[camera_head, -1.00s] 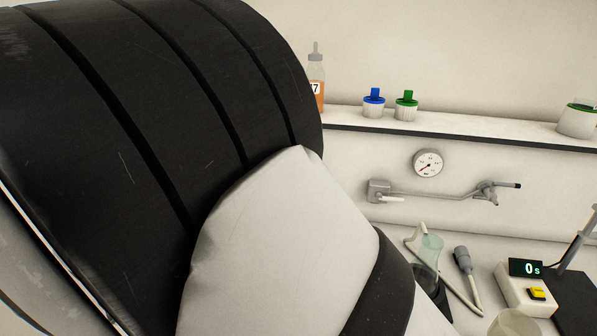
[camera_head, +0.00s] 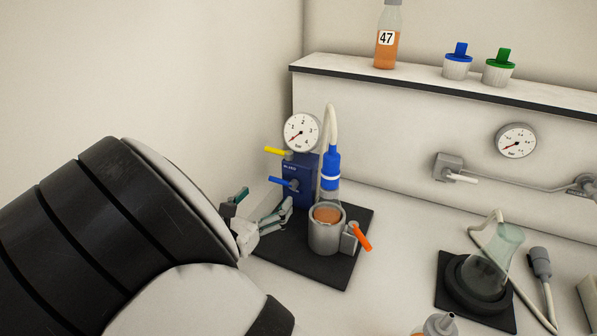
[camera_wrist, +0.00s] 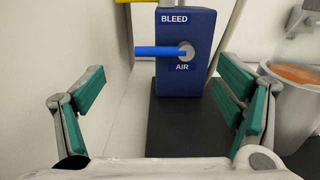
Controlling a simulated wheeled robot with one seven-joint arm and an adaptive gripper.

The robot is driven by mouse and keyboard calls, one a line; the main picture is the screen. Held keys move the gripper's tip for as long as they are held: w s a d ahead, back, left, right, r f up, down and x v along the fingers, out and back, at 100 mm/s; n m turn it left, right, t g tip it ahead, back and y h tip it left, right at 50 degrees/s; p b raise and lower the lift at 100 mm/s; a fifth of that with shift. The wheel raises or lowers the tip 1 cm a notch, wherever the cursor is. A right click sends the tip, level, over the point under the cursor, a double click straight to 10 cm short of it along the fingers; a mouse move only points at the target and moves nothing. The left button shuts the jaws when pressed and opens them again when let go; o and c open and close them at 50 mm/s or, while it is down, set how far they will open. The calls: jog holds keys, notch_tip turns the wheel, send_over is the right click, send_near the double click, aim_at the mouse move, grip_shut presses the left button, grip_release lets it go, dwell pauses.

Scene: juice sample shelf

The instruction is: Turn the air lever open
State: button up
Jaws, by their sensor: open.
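The air lever (camera_wrist: 160,51) is a blue handle on a round grey hub on the front of a blue block (camera_wrist: 183,82). It lies level and points left, just above the printed word AIR. In the head view the lever (camera_head: 281,182) shows below a yellow lever (camera_head: 275,151) on the same block (camera_head: 300,190). My gripper (camera_wrist: 161,97) is open and empty, with green pads apart on either side of the block in the wrist picture. In the head view my gripper (camera_head: 262,207) is in front of the block, to its lower left.
A metal cup (camera_head: 325,235) with orange juice and an orange handle (camera_head: 362,237) stands right of the block on a black mat (camera_head: 310,272). A blue-capped tube piece (camera_head: 331,165) stands over the cup. A wall is close at left.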

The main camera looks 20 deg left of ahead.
aim_at(280, 183)
jog(key=w, duration=0.5)
jog(key=shift+w+d, duration=0.25)
jog(key=shift+w, duration=0.1)
jog(key=shift+c, duration=0.2)
jog(key=c, duration=1.7)
jog(key=shift+o, duration=0.2)
